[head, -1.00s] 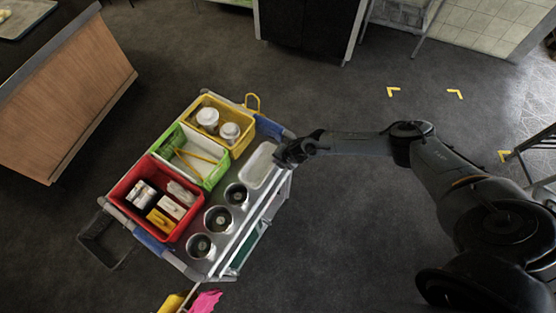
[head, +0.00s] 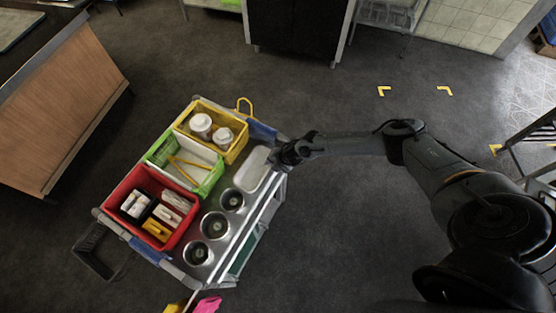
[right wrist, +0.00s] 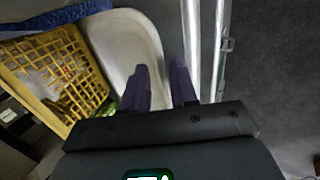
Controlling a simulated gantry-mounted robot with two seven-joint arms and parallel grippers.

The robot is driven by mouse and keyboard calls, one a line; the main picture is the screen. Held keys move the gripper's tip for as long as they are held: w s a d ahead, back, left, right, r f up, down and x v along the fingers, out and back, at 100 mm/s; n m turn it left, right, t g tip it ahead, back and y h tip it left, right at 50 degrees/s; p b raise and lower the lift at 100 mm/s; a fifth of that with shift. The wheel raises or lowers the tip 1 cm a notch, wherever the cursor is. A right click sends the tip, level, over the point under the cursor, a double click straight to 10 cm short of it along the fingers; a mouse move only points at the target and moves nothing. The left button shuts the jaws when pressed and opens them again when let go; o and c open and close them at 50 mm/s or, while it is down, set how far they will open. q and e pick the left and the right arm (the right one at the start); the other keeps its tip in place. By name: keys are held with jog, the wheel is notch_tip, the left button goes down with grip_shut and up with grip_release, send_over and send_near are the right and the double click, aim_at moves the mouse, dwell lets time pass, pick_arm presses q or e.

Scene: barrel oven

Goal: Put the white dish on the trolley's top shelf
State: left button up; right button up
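The white dish (head: 256,168) is a shallow oblong dish. It lies at the right corner of the trolley's top shelf (head: 237,219), beside the yellow crate. My right gripper (head: 277,155) is at the dish's outer edge. In the right wrist view the dish (right wrist: 125,45) extends ahead of the fingers. My right gripper (right wrist: 161,85) shows a gap between its dark fingers there, with the left finger over the dish's inside and the right finger outside its rim. Whether the dish touches the shelf all round is hidden. My left gripper is not in view.
The trolley top also holds a yellow crate (head: 235,150) with white containers, a green crate (head: 208,183), a red crate (head: 119,191) and three metal pots (head: 214,225). A wooden counter (head: 65,100) stands at left. Floor right of the trolley is clear.

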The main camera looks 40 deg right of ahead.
jog(key=p+v, duration=0.2)
jog(key=v, duration=0.9)
jog(key=s+a+r+m+t, duration=0.1)
jog(key=s+a+r+m, duration=0.15)
jog(key=a, duration=0.55)
jog(key=s+a+r+m+y, duration=0.1)
jog(key=s+a+r+m, duration=0.2)
jog(key=a, duration=0.5)
jog(key=s+a+r+m+t, duration=0.15)
jog(key=a+r, duration=0.25)
jog(key=a, duration=0.4)
jog(key=s+d+r+m+g+h, duration=0.2)
jog(key=s+d+r+m+g, duration=0.2)
jog(key=s+d+m, duration=0.6)
jog(key=shift+s+d+r+m, duration=0.2)
jog(key=shift+s+r+m, duration=0.25)
jog(key=shift+s+m, duration=0.75)
jog(key=shift+g, duration=0.25)
